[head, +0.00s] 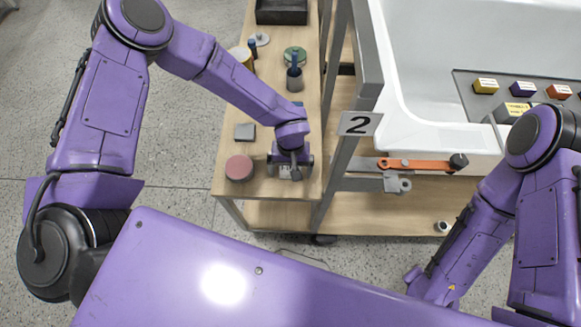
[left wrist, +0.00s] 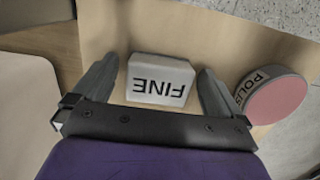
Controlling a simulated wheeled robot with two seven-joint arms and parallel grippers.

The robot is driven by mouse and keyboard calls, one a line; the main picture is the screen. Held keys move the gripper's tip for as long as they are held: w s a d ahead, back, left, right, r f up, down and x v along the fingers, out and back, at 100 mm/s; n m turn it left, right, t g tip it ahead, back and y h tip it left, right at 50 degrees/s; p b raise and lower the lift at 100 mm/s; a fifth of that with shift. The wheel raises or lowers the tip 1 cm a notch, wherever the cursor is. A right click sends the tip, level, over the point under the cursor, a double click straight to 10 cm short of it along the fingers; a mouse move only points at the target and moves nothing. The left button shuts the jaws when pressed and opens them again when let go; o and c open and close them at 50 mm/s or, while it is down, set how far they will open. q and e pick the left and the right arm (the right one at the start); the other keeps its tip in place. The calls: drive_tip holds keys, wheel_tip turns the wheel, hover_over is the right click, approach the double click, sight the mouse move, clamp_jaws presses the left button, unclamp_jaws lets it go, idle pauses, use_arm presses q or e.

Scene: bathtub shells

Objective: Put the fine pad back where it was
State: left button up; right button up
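The fine pad (left wrist: 158,80) is a pale block with FINE printed on its side. In the left wrist view it sits on the wooden cart top, between the fingers of my left gripper (left wrist: 157,70). The fingers are apart, with a narrow gap showing on the left; on the right the finger is very close, and I cannot tell if it touches. In the head view my left gripper (head: 290,168) is low over the front right of the cart top (head: 255,130), mostly covering the pad. My right gripper is hidden behind my body.
A round pink-topped polish pad (left wrist: 277,99) stands beside the gripper, also seen in the head view (head: 239,168). A grey square pad (head: 245,132) lies behind it. The tub (head: 400,125) is right.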

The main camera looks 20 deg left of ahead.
use_arm(q)
wheel_tip(320, 180, up, 12)
drive_tip(key=w, duration=0.1)
drive_tip(key=shift+w+a, duration=0.2)
idle(0.9)
